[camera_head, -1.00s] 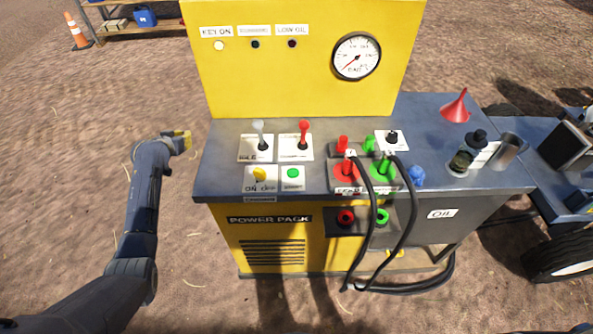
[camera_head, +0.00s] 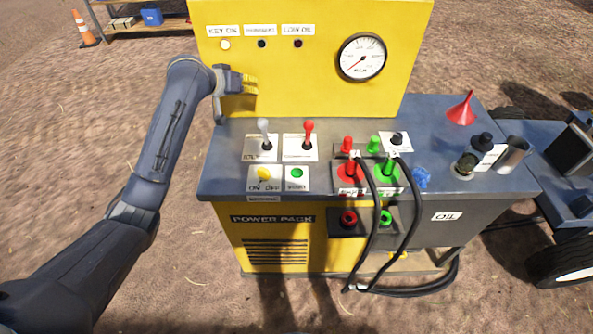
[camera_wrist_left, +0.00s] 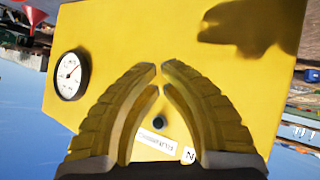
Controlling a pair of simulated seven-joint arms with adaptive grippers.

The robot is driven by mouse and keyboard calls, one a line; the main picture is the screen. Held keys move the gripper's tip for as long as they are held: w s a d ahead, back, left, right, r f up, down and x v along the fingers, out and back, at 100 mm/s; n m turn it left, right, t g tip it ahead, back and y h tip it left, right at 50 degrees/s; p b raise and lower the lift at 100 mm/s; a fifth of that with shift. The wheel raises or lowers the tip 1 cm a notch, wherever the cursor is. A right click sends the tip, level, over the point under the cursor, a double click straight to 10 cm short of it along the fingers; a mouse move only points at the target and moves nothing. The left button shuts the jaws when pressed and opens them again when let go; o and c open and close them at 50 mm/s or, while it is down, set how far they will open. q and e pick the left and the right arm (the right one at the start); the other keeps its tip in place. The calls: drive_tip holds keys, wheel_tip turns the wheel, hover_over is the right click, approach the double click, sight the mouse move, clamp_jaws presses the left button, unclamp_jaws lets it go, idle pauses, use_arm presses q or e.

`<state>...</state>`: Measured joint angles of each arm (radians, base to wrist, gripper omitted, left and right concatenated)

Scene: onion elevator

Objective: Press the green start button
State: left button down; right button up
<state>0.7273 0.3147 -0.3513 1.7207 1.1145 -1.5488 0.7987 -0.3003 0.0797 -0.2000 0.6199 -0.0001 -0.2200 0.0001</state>
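The green start button (camera_head: 297,173) sits on a small white plate on the grey top of the power pack. A yellow key switch (camera_head: 264,174) on an ON/OFF plate is directly left of it. My left gripper (camera_head: 250,84) has yellow fingers and is raised in front of the yellow panel's left side, above and left of the button, not touching it. In the left wrist view, its fingertips (camera_wrist_left: 160,67) almost meet, with nothing held between them. The button does not show in that view. My right gripper is not in view.
A white-knobbed lever (camera_head: 265,135) and a red-knobbed lever (camera_head: 308,135) stand just behind the button. Red and green hose couplings with black hoses (camera_head: 410,225) are to the right. The yellow panel (camera_head: 310,80) rises behind, with a gauge (camera_head: 361,57) and a lit KEY ON lamp (camera_head: 225,44).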

use_arm(q)
drive_tip(key=s+d+f+g, duration=0.2)
drive_tip(key=s+d, duration=0.4)
drive_tip(key=d, duration=0.3)
drive_tip(key=n+g, duration=0.1)
drive_tip(key=g, duration=0.2)
hover_over(297, 173)
drive_tip(key=w+d, duration=0.1)
drive_tip(key=w, duration=0.1)
wheel_tip(297, 173, down, 4)
drive_tip(key=shift+d+r, duration=0.1)
drive_tip(key=shift+r, duration=0.15)
drive_tip(key=shift+w, duration=0.1)
drive_tip(key=shift+f, duration=0.15)
drive_tip(key=shift+f, duration=4.25)
drive_tip(key=shift+f, duration=1.05)
drive_tip(key=shift+r, duration=1.05)
